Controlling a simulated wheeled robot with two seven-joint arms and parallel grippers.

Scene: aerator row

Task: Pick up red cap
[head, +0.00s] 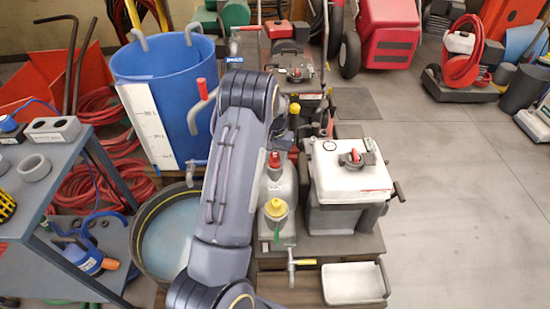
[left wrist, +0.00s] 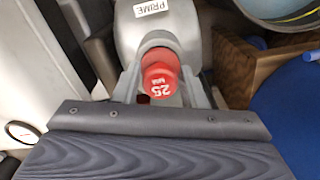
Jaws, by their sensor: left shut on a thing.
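The red cap (left wrist: 160,80) is marked "25" and shows in the middle of the left wrist view, at the neck of a grey container (left wrist: 165,25) labelled "PRIME". I cannot tell whether the cap touches the neck. My left gripper (left wrist: 160,88) has a grey finger on each side of the cap and is shut on it. In the head view a red cap (head: 274,159) shows just right of my left arm, above a grey container (head: 275,188). My arm hides most of the gripper there. My right gripper is in neither view.
A white tank (head: 345,185) with a red knob is close on the right, a blue barrel (head: 165,90) on the left. A white tray (head: 352,284) lies in front.

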